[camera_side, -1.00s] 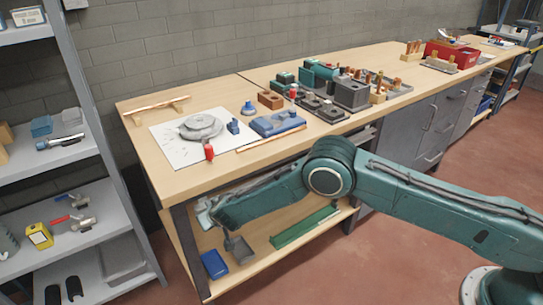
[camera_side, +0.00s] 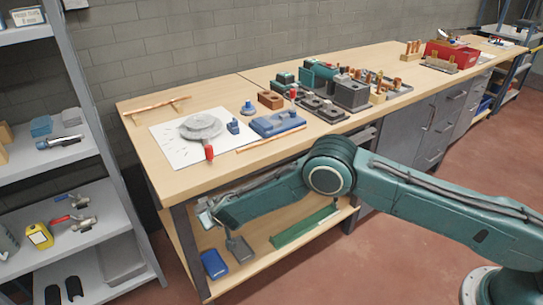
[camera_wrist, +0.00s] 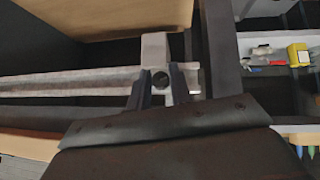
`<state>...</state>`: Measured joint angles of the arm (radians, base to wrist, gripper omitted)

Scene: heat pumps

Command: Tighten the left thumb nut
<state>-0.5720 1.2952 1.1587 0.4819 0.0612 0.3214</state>
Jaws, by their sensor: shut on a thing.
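My gripper (camera_wrist: 161,82) shows in the wrist view with its two dark fingers close together, shut on a small dark round piece (camera_wrist: 160,79) that appears to be the left thumb nut. The nut sits in front of a light grey block (camera_wrist: 155,47) on a long pale rail (camera_wrist: 70,83). Its thread and seating are hidden. In the side view my gripper (camera_side: 206,217) is at the front left of the workbench, below the top, too small to show the nut.
The wooden bench top (camera_side: 205,100) carries a white sheet (camera_side: 178,151), a blue fixture (camera_side: 277,124) and a red-handled tool (camera_side: 209,152). A lower shelf below holds a blue tray (camera_side: 214,264) and a green channel (camera_side: 303,228). A grey shelf rack (camera_side: 75,250) stands left.

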